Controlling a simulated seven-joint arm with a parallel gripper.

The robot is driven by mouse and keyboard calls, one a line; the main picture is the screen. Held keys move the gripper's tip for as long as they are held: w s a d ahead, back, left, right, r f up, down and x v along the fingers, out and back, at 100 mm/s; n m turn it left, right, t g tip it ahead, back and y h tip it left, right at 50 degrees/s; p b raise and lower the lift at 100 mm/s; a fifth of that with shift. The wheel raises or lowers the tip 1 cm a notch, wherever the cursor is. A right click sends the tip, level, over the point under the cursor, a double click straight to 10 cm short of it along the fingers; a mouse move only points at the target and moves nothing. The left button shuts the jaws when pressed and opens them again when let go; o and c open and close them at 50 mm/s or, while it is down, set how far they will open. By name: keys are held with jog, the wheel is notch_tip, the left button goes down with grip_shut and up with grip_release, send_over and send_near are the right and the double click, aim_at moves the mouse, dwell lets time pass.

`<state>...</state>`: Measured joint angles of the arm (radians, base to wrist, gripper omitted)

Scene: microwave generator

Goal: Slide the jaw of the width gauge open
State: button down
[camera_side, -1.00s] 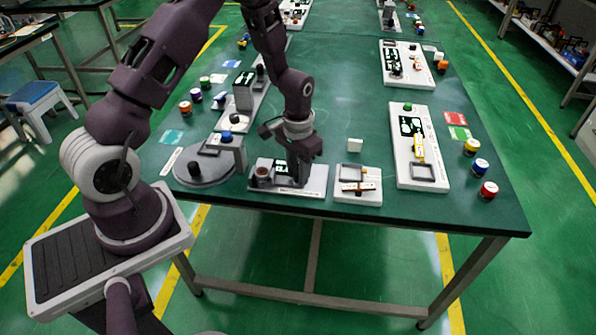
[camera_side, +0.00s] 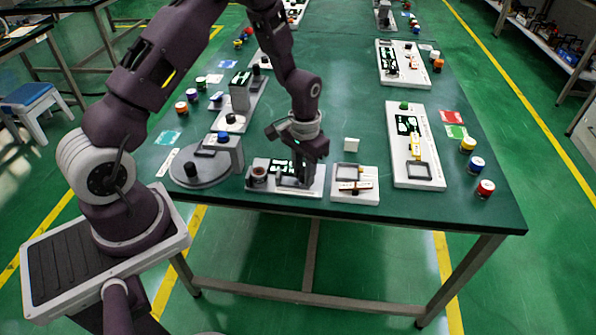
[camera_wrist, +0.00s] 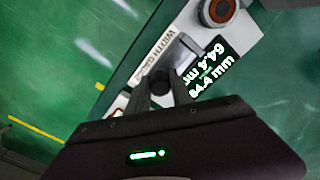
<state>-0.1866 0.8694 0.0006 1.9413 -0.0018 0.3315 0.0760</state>
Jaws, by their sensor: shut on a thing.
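The width gauge (camera_side: 317,186) is a pale, flat device at the front edge of the green table. In the wrist view, its body (camera_wrist: 155,48) carries the words WIDTH GAUGE and a black display (camera_wrist: 212,70) reading 64.4 mm. A round brown and dark part (camera_wrist: 221,10) sits at one end; it also shows in the side view (camera_side: 259,174). My gripper (camera_side: 297,182) points down over the gauge's right part. In the wrist view, its fingers (camera_wrist: 160,88) are shut on a dark jaw knob (camera_wrist: 159,77). The fingers hide most of the jaw.
A grey round turntable device (camera_side: 205,172) stands close to the left. A longer white panel (camera_side: 424,172) is farther right. Open table lies behind the gauge.

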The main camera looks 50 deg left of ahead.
jog(key=c, duration=1.1)
grip_release()
jog(key=shift+c, duration=0.2)
notch_tip(320, 180, up, 7)
jog(key=shift+r, duration=0.1)
jog(key=s+d+r+t, duration=0.15)
jog(key=s+r, duration=0.25)
jog(key=r, duration=0.5)
jog(key=s+d+r+t, duration=0.1)
jog(key=s+d+r, duration=0.25)
jog(key=r, duration=0.45)
jog(key=s+d+r+t, duration=0.1)
jog(key=s+r, duration=0.2)
jog(key=s, duration=0.5)
jog(key=s+d+r+m+t, duration=0.1)
jog(key=s+r+t, duration=0.1)
jog(key=s, duration=0.6)
jog(key=shift+r, duration=0.4)
